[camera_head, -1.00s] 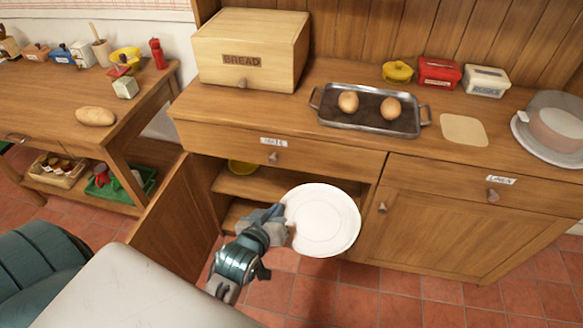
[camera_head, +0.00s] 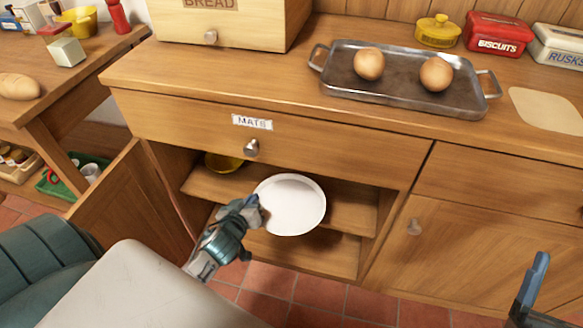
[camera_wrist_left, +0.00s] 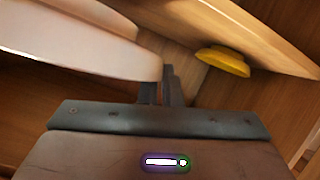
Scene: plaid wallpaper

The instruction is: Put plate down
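A round white plate (camera_head: 292,206) is in front of the open cupboard, at the height of its shelves. My left gripper (camera_head: 258,208) is shut on the plate's left rim. In the left wrist view the plate (camera_wrist_left: 75,45) reaches in from the left to the fingers (camera_wrist_left: 168,88). The cupboard's shelf (camera_head: 345,208) shows behind the plate. I cannot tell how far the plate is inside the opening. My right gripper (camera_head: 530,290) shows only in part at the lower right, so its opening cannot be judged.
A yellow bowl (camera_head: 224,162) stands at the left of the upper shelf; it also shows in the left wrist view (camera_wrist_left: 223,61). A tray (camera_head: 400,92) with two eggs is on the countertop.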

